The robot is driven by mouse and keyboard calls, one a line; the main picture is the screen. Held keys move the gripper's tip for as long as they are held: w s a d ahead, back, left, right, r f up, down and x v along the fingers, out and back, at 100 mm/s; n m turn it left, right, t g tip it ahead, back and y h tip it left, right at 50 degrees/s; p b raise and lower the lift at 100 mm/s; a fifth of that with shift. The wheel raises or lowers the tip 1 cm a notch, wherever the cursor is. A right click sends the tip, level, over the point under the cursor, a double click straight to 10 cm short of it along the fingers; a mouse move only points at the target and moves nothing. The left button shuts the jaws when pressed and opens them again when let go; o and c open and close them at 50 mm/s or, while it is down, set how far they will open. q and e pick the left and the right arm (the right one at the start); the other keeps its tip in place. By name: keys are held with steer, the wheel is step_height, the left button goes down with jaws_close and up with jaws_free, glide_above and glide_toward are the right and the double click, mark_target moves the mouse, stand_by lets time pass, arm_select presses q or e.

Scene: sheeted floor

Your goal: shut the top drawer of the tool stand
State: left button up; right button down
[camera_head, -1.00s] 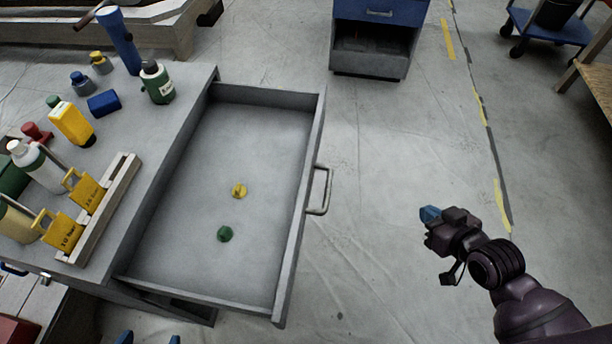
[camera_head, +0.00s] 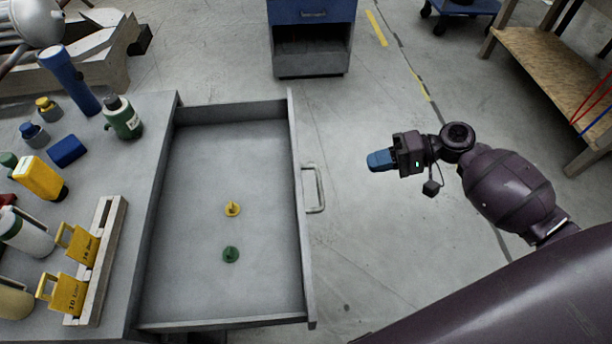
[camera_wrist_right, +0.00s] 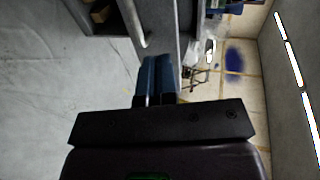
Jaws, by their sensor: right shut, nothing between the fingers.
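The top drawer (camera_head: 180,270) of the grey tool stand (camera_head: 140,165) is pulled far out to the right. A yellow piece (camera_head: 232,208) and a green piece (camera_head: 231,254) lie on its floor. The drawer's bar handle (camera_head: 318,190) is on its front panel, and the handle also shows in the right wrist view (camera_wrist_right: 132,22). My right gripper (camera_head: 372,161) is shut and empty, with blue fingertips pointing left towards the drawer front. It is apart from the handle, to its right. In the right wrist view its fingers (camera_wrist_right: 157,75) are together. My left gripper is not in view.
Bottles, a yellow box (camera_head: 40,178), a blue box (camera_head: 67,150) and yellow padlock-like blocks (camera_head: 70,292) in a rack stand on the top. A blue cabinet (camera_head: 312,45) stands behind. A wooden bench (camera_head: 550,75) is at right. Floor between drawer and gripper is clear.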

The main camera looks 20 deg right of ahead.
mark_target(319, 177)
steer(key=x, duration=0.4)
steer(key=b+x, duration=0.1)
steer(key=x, duration=0.3)
steer(key=r+x, duration=0.1)
steer(key=x, duration=0.3)
steer(key=shift+s+a, duration=0.3)
steer(key=shift+a, duration=0.4)
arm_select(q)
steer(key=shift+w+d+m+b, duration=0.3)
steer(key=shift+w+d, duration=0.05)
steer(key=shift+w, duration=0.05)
arm_select(e)
steer(key=shift+w+a, duration=0.15)
steer(key=shift+a, duration=0.35)
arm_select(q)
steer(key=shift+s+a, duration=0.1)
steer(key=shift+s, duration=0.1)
arm_select(e)
steer(key=shift+a, duration=0.1)
